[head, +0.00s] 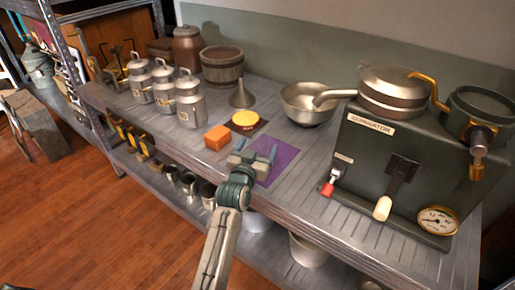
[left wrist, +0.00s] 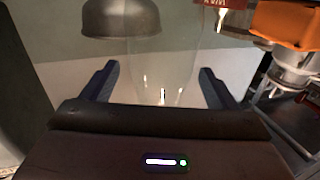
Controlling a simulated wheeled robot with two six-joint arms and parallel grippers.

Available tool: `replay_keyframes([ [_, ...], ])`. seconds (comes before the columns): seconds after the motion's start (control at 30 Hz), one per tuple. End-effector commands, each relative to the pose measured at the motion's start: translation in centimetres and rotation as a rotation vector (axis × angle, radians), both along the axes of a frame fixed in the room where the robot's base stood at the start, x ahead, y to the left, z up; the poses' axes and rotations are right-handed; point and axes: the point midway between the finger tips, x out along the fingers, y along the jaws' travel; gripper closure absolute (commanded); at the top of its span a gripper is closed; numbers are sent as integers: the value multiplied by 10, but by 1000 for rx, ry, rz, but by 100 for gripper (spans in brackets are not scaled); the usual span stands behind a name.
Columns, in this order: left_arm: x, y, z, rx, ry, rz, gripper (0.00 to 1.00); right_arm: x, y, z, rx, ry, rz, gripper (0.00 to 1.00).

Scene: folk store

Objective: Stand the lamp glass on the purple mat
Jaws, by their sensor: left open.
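The purple mat (head: 285,158) lies flat near the front edge of the grey bench, left of the green machine. My left gripper (head: 256,148) reaches over the mat's left part, with its blue-grey fingers apart. In the left wrist view a clear, see-through form, which looks like the lamp glass (left wrist: 165,62), shows between the two open fingers of my left gripper (left wrist: 158,72). No clear gap or contact with the fingers can be made out. In the head view the glass is too faint to tell how it stands. My right gripper is out of view.
An orange block (head: 217,138) and a yellow disc (head: 245,119) are just left of and behind the gripper. A funnel (head: 242,95), metal cans (head: 189,100) and a bowl (head: 307,103) stand behind. The green machine (head: 385,165) fills the right side.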

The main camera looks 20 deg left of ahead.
Motion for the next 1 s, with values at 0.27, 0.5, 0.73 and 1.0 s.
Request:
replay_keyframes([
  [0.27,-45,1,-1,-2,1,1,19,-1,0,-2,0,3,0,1],
  [0.5,-93,3,-1,-2,1,0,19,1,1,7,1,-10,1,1],
  [0.73,-117,4,0,-1,0,0,19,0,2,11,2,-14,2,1],
  [1.0,-124,5,-9,4,33,-8,19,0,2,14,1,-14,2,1],
])
